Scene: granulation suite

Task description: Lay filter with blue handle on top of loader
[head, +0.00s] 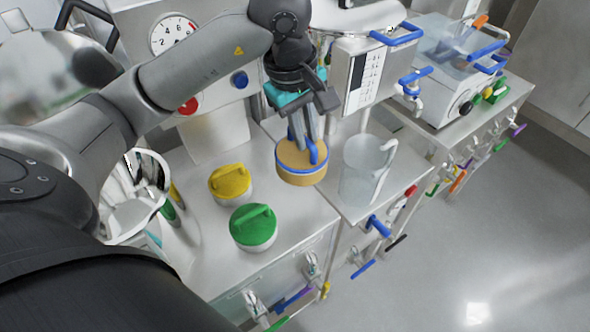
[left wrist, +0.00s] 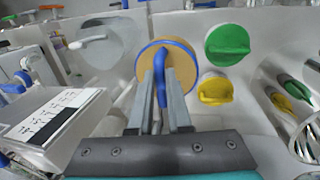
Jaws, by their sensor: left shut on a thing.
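The filter (head: 302,172) is a tan disc with a blue rim and a blue upright handle (head: 315,150). My left gripper (head: 304,138) points down from above, its fingers closed on that handle. In the left wrist view the handle (left wrist: 160,80) lies between the fingertips, with the tan disc (left wrist: 148,72) behind it. I cannot tell whether the filter's underside touches the counter. No label tells which machine is the loader; the white machine with a printed panel (head: 365,72) stands just right of my gripper. My right gripper is not in view.
A clear jug (head: 366,165) stands close on the right. A machine with a clear box (head: 447,50) is farther right. A dial gauge (head: 173,35) is behind my arm.

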